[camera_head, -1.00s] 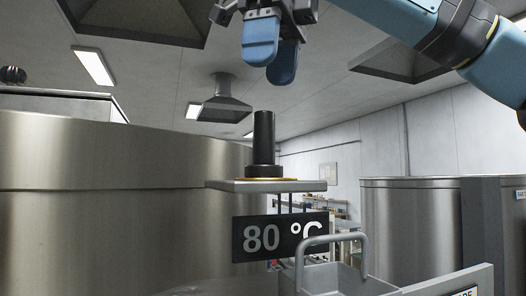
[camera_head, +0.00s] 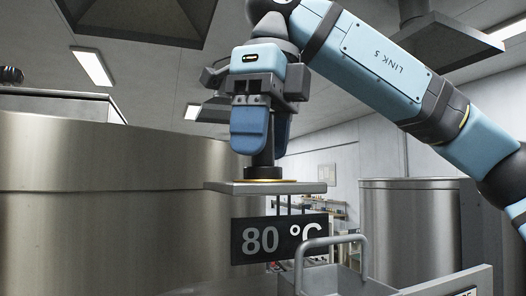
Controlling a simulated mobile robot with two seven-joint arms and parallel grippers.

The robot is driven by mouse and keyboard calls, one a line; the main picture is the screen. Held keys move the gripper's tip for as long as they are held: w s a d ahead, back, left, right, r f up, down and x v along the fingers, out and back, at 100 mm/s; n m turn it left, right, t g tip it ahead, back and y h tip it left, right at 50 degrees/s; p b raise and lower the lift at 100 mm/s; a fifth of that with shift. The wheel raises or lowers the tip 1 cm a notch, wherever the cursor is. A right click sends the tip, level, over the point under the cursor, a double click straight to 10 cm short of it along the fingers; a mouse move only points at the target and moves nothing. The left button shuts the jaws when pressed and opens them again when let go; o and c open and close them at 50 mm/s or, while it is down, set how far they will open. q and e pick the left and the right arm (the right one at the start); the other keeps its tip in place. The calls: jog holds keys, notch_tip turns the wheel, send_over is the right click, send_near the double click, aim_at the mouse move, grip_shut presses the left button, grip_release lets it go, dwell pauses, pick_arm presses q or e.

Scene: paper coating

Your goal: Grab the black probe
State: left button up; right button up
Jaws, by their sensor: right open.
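The black probe (camera_head: 263,170) stands upright on a grey shelf plate (camera_head: 225,187), on a thin yellow ring. Its lower part shows below my right gripper's fingers; its upper part is hidden behind them. My right gripper (camera_head: 262,142) points down with its two blue fingers around or in front of the probe's upper part. It is open; I cannot tell if a finger touches the probe. My left gripper is not in view.
A sign reading 80 °C (camera_head: 262,239) hangs below the plate. A large steel tank (camera_head: 110,215) fills the left side, and another tank (camera_head: 410,235) stands at the right. A grey container with a handle (camera_head: 345,278) is below right.

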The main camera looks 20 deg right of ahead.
jog(key=shift+s+r, duration=0.1)
jog(key=shift+s, duration=0.1)
jog(key=shift+c, duration=0.9)
jog(key=shift+w, duration=0.1)
grip_shut()
